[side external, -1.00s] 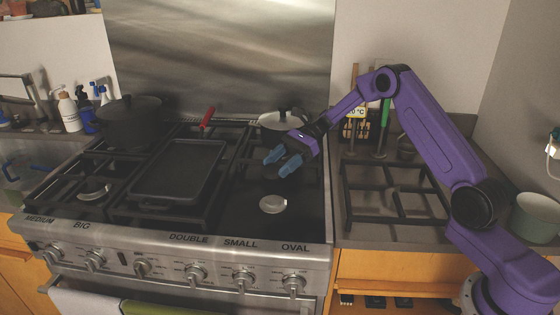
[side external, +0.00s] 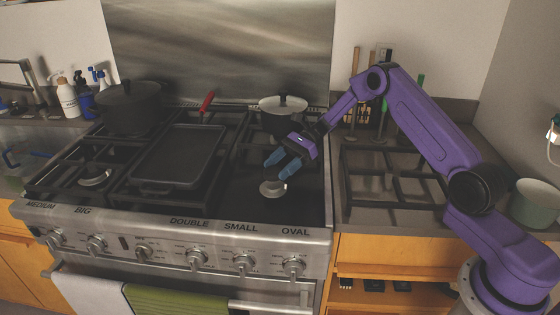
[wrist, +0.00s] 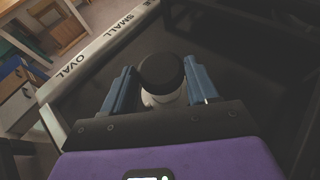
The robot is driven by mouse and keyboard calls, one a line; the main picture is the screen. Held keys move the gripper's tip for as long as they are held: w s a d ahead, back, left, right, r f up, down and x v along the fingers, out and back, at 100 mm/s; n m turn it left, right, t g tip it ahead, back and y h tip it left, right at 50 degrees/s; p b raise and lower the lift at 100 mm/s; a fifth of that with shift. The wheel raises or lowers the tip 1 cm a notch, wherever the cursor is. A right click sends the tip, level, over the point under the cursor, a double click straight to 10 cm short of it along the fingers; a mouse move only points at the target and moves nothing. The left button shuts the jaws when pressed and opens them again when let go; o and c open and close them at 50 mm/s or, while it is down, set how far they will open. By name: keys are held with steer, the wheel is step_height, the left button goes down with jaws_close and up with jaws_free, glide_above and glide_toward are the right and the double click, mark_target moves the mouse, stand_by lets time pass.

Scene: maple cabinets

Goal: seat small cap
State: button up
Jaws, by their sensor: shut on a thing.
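My gripper (side external: 277,170) is low over the right front of the stove, its blue fingers pointing down. In the wrist view its fingers (wrist: 161,75) are shut on a small round black cap (wrist: 162,70). The cap is hard to make out in the side view. A pale round burner base (side external: 272,189) lies just below the fingertips on the bare dark cooktop. Its pale rim (wrist: 163,99) shows partly behind the cap in the wrist view, and the cap hides the rest. I cannot tell whether cap and base touch.
A lidded pan (side external: 283,107) stands behind my gripper at the back right. A griddle (side external: 180,155) covers the middle, and a black pot (side external: 130,107) stands at the back left. A loose grate (side external: 392,178) lies on the right counter. The cooktop around the burner base is clear.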

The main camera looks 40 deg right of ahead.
steer(key=shift+f, duration=1.4)
steer(key=o, duration=1.2)
